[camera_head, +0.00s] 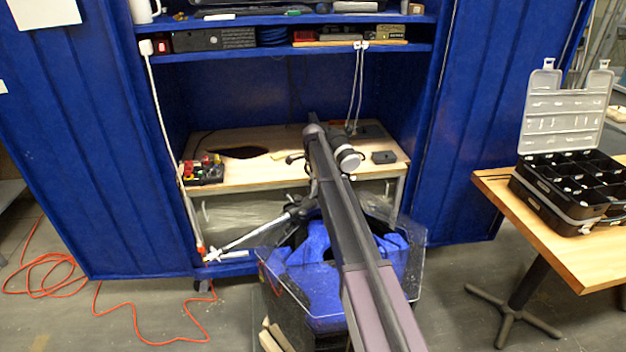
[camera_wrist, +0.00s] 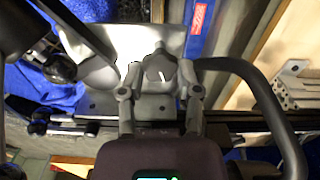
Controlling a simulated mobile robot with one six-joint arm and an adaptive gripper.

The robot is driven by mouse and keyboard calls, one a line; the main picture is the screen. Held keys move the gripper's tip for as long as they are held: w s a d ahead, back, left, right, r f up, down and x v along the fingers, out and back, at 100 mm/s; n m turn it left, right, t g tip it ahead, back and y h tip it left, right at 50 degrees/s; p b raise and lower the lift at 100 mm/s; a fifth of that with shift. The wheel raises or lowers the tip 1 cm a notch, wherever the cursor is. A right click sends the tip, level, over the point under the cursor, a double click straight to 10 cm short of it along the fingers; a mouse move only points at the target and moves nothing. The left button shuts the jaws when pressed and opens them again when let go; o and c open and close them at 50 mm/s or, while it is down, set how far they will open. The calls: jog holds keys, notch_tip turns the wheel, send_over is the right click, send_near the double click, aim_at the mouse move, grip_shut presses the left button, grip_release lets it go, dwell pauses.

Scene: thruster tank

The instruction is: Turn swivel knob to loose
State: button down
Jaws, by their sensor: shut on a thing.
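The swivel knob (camera_wrist: 158,66) is a grey lobed knob with a short white mark, seen in the wrist view against a pale metal plate (camera_wrist: 120,40). My gripper (camera_wrist: 160,78) has one finger on each side of the knob and is shut on it. The white mark runs nearly upright in that view. In the head view my arm reaches away toward the equipment in front of the bench, and it hides the knob and the fingertips.
A dark curved handle or tube (camera_wrist: 262,85) passes close to the right of my gripper. A clear-walled tank (camera_head: 285,275) with blue lining stands below my arm. A wooden bench (camera_head: 240,180) is behind. A side table (camera_head: 560,245) holds an open organiser case (camera_head: 560,130) at right.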

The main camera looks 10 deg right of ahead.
jog(key=shift+n, duration=1.1)
jog(key=shift+c, duration=1.5)
grip_release()
